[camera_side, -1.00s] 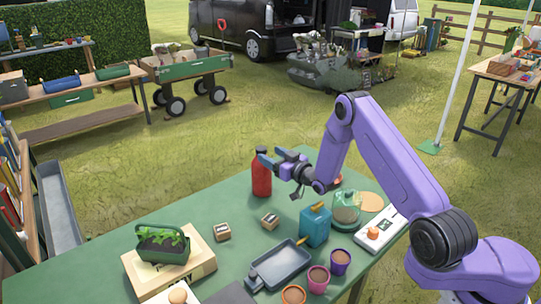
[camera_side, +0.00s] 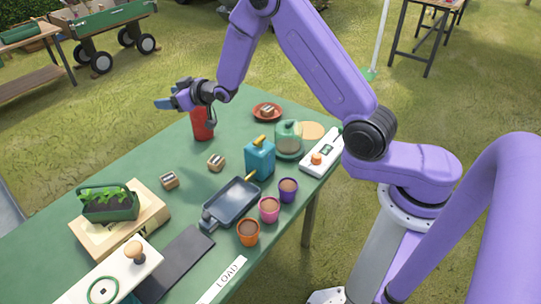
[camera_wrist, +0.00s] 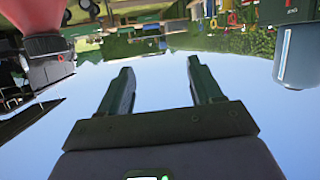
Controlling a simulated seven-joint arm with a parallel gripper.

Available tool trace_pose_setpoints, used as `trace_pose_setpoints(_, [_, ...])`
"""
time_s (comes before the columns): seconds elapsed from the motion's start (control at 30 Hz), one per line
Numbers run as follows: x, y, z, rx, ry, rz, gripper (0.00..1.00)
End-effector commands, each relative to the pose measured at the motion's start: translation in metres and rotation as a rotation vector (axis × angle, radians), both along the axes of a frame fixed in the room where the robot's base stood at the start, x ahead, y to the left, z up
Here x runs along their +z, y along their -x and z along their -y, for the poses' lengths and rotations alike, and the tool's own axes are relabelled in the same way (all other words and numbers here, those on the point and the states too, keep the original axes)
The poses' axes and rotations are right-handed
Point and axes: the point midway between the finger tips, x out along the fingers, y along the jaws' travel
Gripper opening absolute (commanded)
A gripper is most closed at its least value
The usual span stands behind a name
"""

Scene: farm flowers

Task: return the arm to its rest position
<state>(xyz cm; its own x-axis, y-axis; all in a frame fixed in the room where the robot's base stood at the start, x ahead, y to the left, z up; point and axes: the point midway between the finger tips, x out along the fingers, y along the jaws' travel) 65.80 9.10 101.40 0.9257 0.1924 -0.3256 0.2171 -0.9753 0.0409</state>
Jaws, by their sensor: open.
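My purple arm is raised over the green table (camera_side: 110,188). My gripper (camera_side: 170,93) points to the left in the side view, near the far edge of the table. In the wrist view its two dark fingers (camera_wrist: 160,68) stand apart with nothing between them. Sky and an upside-down yard show beyond them. A red bottle (camera_side: 202,126) stands on the table and appears below my gripper's wrist. Its top is hidden behind the gripper. I cannot tell the exact gap between them.
A blue container (camera_side: 260,162), a grey tray (camera_side: 232,201), a glass cloche (camera_side: 288,139), small wooden blocks (camera_side: 169,180) and several coloured pots (camera_side: 269,209) stand on the table. A green planter (camera_side: 107,205) sits on a box at left.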

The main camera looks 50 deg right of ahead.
Motion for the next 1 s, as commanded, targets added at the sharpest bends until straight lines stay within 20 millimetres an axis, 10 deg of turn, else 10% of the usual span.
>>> trace_pose_setpoints(0.47, [0.021,0.071,-0.067,0.190,0.117,-0.288,0.65])
trace_pose_setpoints(1.0, [0.037,0.225,-0.079,0.409,0.306,-0.599,0.65])
